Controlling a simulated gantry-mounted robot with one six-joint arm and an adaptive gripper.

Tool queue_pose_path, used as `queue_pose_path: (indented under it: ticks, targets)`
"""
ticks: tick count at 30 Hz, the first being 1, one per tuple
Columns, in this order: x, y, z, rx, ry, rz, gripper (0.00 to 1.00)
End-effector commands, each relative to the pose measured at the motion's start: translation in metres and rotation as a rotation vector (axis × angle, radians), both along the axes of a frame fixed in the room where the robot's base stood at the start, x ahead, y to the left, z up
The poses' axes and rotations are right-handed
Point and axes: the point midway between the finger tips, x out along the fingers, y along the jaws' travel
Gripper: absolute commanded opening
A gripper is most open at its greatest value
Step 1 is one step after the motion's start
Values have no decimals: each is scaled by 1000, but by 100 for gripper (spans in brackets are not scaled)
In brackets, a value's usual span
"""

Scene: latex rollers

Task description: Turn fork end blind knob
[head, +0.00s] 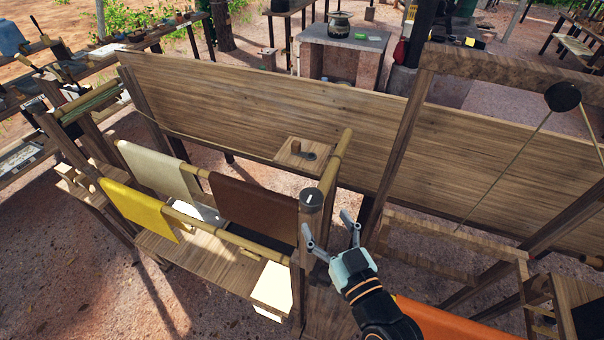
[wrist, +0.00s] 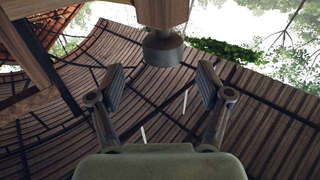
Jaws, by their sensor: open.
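A dark grey round knob (head: 311,200) with a white mark on its face sits at the end of the wooden rack, near the bamboo rail. It also shows in the wrist view as a grey cylinder (wrist: 163,50) against a wooden block. My gripper (head: 328,226) is open and empty, with its fingers spread just below and right of the knob in the head view. In the wrist view the fingertips (wrist: 162,82) lie either side of the knob's line, and the knob appears beyond them. No contact shows.
Brown, cream and yellow sheets (head: 257,207) hang over the rack's bamboo rails. A long wooden board (head: 240,95) stands behind. A wooden frame with a dark disc (head: 563,96) and cords stands at right. An orange sheet (head: 440,318) lies beside my arm.

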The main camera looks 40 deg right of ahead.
Motion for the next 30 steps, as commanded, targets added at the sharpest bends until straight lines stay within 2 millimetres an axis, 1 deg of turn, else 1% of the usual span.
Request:
queue_pose_path:
  ticks: [4,12,15,18,24,26,30]
  targets:
    - [13,-3,1,0,0,4,78]
    - [59,-20,1,0,1,4,78]
    - [70,-24,1,1,2,4,78]
    - [74,-26,0,1,2,3,78]
    - [74,-26,-1,1,2,3,78]
    - [74,-26,-1,1,2,3,70]
    - [74,-26,0,1,2,3,46]
